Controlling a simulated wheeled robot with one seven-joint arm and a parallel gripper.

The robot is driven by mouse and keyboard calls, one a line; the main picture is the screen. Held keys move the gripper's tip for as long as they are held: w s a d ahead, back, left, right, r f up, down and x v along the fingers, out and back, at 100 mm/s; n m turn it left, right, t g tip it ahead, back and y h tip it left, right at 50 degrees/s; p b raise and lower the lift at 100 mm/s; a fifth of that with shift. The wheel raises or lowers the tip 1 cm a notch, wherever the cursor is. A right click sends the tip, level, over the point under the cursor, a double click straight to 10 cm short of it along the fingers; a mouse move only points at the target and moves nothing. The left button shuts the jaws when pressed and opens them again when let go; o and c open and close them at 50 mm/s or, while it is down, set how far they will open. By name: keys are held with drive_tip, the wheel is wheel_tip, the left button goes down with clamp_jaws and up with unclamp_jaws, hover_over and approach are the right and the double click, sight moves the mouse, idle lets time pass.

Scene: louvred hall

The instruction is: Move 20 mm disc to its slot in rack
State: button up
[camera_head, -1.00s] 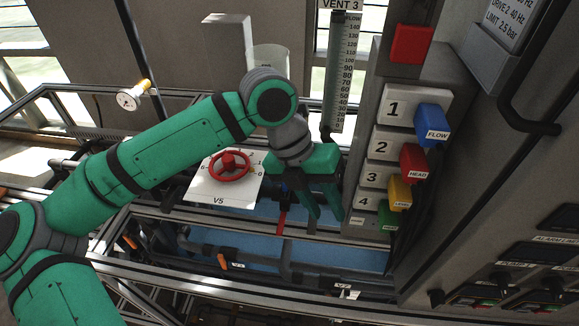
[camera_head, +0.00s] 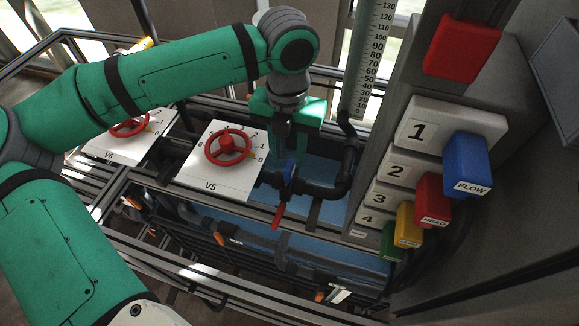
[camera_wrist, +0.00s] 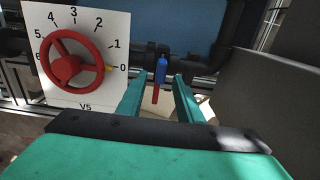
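I cannot make out a 20 mm disc or its rack slot in either view. My gripper (camera_head: 292,156) points downward, to the right of the V5 panel (camera_head: 190,183) and over the pipework by the blue tank. In the wrist view my gripper (camera_wrist: 160,84) has its two green fingers apart with nothing held between them. Beyond the gap shows a small valve with a blue body (camera_wrist: 161,70) and a red lever (camera_wrist: 155,95). It also shows in the head view as a red lever (camera_head: 278,215) below the fingers. I cannot tell if the fingers touch anything.
The V5 panel carries a red handwheel (camera_head: 228,147); another red wheel (camera_head: 129,125) is on V6. A grey cabinet at right has numbered plates and blue (camera_head: 467,160), red (camera_head: 432,198), yellow and green blocks. A scale (camera_head: 372,50) stands behind. Dark pipes (camera_head: 345,170) run beside my gripper.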

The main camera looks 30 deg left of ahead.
sight(289, 165)
wheel_tip(289, 165, down, 6)
drive_tip(key=shift+d+f, duration=0.1)
drive_tip(key=shift+w+f, duration=0.15)
drive_tip(key=shift+f, duration=0.05)
idle(0.3)
drive_tip(key=shift+a, duration=0.2)
drive_tip(key=shift+d, duration=0.2)
drive_tip(key=shift+c, duration=0.6)
drive_tip(key=shift+d, duration=0.1)
clamp_jaws()
idle(0.5)
